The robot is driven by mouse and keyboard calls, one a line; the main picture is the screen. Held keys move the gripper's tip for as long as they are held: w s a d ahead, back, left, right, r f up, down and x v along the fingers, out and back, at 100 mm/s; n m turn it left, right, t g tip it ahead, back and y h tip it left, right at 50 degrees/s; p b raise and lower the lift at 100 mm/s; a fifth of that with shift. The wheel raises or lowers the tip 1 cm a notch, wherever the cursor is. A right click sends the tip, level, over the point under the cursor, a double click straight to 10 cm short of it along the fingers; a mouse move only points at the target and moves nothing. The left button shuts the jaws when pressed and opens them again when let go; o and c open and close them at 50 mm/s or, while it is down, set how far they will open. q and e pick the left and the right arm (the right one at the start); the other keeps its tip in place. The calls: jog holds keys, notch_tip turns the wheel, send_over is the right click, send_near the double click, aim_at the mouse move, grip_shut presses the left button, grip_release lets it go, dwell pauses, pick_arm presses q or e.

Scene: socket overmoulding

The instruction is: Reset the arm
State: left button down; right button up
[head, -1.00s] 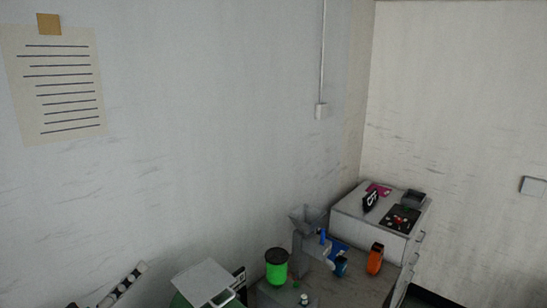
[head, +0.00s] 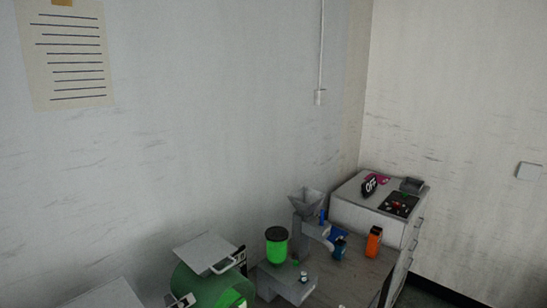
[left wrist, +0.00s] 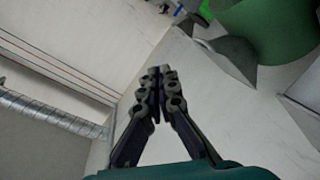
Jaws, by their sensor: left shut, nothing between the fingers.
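My left gripper (left wrist: 157,75) shows in the left wrist view. Its dark fingers are shut with their tips together, and nothing is held between them. The fingertips lie over a pale surface, with a green rounded body (left wrist: 265,30) above and to the right. I cannot tell how far the fingers are from either. My right gripper does not show in either view.
In the head view, a green drum (head: 205,285) with a raised white flap stands front left. A green jar with a dark lid (head: 277,246), a grey hopper machine (head: 306,205) and an orange item (head: 374,242) stand nearby. A white cabinet (head: 370,222) stands behind.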

pick_arm(q)
jog(key=s+d+f+m+g+y+b, duration=0.1)
jog(key=s+d+f+g+y+b, duration=0.15)
jog(key=f+b, duration=0.65)
jog(key=s+d+f+g+y+b, duration=0.1)
jog(key=s+d+f+g+b, duration=0.15)
jog(key=f, duration=1.15)
jog(key=s+a+f+m+y+b, duration=0.1)
jog(key=s+f+y+b, duration=0.1)
jog(key=f+b, duration=0.3)
jog(key=s+a+f+m+g+y+b, duration=0.1)
jog(key=s+a+f+y+b, duration=0.1)
jog(key=f+b, duration=0.4)
notch_tip(320, 180, down, 4)
jog(key=shift+s+f+y+b, duration=0.15)
jog(key=shift+s+y+b, duration=0.2)
jog(key=shift+y, duration=0.5)
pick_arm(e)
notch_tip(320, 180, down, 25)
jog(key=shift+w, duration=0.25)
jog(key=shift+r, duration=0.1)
